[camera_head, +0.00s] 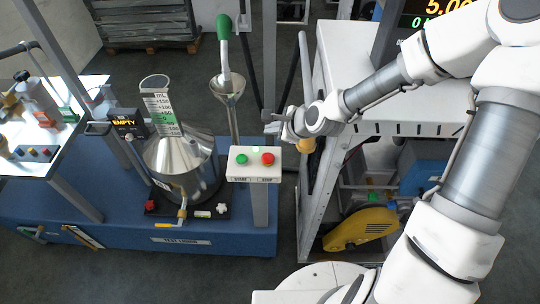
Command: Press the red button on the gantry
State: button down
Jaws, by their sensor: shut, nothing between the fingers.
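The red button (268,159) sits on the right half of a white control box (255,177) on the gantry, above the label STOP. A green button (242,159) sits to its left, above the label START. A small pale green lamp (255,149) shows between and above them. The box is fixed to a grey upright post (260,212). My gripper (268,116) is at the end of my white arm, which reaches in from the right. It is shut and empty. In the picture it is above the red button and apart from it.
A steel vessel (181,165) with a scale and an EMPTY display (125,122) stands on a blue base (130,225) at the left. A white-topped cart (345,60) with a yellow machine (362,228) stands at the right.

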aim_at(271, 158)
dwell(0.4)
notch_tip(271, 158, down, 8)
jog(key=b, duration=0.8)
jog(key=shift+f, duration=0.4)
dwell(1.4)
jog(key=shift+f+b, duration=0.35)
jog(key=shift+f, duration=0.05)
jog(key=shift+f+b, duration=0.3)
jog(key=shift+f, duration=0.2)
dwell(0.6)
jog(key=shift+r, duration=0.1)
jog(key=shift+r+p, duration=0.8)
jog(key=shift+p, duration=0.15)
